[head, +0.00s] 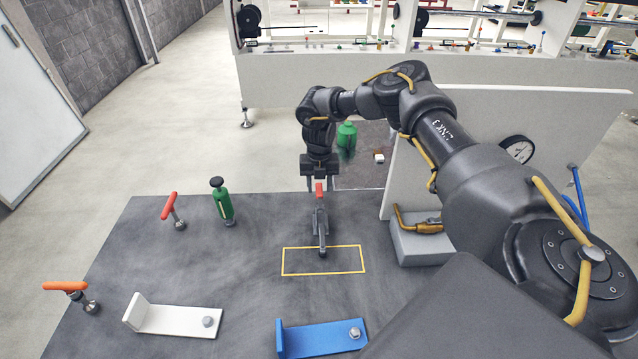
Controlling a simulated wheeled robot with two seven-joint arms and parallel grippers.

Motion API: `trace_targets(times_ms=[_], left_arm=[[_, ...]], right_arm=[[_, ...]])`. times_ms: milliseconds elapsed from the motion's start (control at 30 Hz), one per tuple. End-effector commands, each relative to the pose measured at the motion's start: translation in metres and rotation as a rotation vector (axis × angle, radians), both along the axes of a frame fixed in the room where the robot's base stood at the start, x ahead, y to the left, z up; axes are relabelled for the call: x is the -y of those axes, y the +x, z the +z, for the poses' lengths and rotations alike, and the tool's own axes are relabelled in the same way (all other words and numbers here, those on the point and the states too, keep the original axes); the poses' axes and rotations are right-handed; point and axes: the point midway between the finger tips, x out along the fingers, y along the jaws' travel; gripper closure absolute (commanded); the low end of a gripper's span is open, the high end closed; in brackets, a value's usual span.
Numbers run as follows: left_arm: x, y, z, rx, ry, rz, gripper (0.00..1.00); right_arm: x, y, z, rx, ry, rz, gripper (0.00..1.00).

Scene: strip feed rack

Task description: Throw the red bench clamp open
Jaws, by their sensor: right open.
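The red bench clamp (321,220) stands on the dark bench top, a grey metal body with a red grip at its upper, far end. Its grey arm reaches toward the near side and ends inside a yellow outlined rectangle (323,273) on the bench. My right gripper (320,184) is at the far end of the clamp, pointing down. Its fingers are open, one on each side of the red grip. I cannot tell whether they touch it. My left gripper is not in view.
A red-handled post (174,212), a green bottle-like item (222,203) and an orange-handled post (75,291) stand at left. White (175,319) and blue (320,338) brackets lie in front. A grey block (415,245) and upright panel with gauge (517,150) stand at right.

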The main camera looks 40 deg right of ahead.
Motion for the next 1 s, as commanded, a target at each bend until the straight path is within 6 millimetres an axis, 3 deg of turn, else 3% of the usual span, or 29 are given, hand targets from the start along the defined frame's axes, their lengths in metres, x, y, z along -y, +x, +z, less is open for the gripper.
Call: trace_targets(times_ms=[233,567,833,1000], left_arm=[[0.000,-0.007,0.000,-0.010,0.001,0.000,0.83],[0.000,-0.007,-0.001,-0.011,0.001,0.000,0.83],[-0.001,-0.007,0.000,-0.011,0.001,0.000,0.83],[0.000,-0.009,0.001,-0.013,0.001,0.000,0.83]], right_arm=[[0.000,0.000,-0.001,0.000,0.000,0.000,0.58],[0.000,0.000,-0.001,0.000,0.000,0.000,1.00],[-0.001,0.001,-0.001,0.002,-0.001,0.002,1.00],[-0.013,0.008,0.002,0.026,-0.017,0.022,1.00]])
